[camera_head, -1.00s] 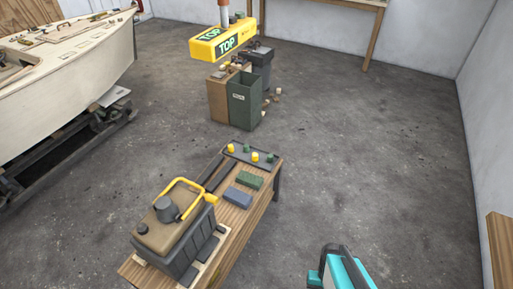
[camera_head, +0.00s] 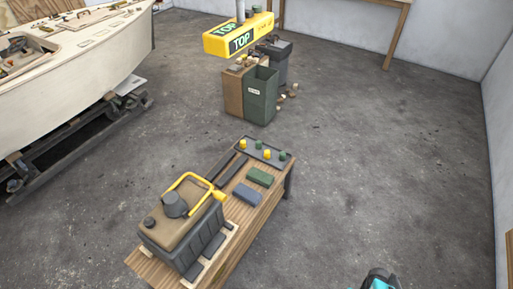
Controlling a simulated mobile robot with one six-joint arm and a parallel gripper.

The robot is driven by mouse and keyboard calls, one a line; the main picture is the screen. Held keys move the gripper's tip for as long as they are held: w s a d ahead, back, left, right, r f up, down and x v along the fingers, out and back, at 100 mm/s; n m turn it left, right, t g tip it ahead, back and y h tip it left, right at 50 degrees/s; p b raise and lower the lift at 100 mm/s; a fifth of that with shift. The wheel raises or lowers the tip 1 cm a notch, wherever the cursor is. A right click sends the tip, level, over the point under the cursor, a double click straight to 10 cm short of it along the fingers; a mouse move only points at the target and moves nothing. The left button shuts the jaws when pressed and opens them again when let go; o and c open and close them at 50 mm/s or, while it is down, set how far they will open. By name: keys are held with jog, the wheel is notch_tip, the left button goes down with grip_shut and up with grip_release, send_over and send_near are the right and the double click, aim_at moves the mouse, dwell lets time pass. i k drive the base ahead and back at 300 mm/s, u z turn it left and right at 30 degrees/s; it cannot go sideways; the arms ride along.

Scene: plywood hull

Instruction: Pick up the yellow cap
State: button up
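Two yellow caps are on a dark flat tray (camera_head: 249,151) at the far end of the wooden bench. One yellow cap (camera_head: 238,143) is at the tray's left end. The other yellow cap (camera_head: 267,154) is further right. The caps are small in view and stand apart from each other. A teal and dark part of my arm shows at the bottom right edge, well away from the tray. My gripper's fingers are not in view.
The bench (camera_head: 226,258) also carries a large grey and tan box (camera_head: 185,232) with a yellow bar, a green block (camera_head: 260,177) and a blue-grey block (camera_head: 246,195). Bins (camera_head: 262,98) stand behind, under a yellow TOP block (camera_head: 238,38). A boat hull (camera_head: 75,75) is left. Floor is clear right.

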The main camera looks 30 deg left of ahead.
aim_at(243, 145)
jog(key=u, duration=0.05)
jog(key=i, duration=3.95)
jog(key=u, duration=0.1)
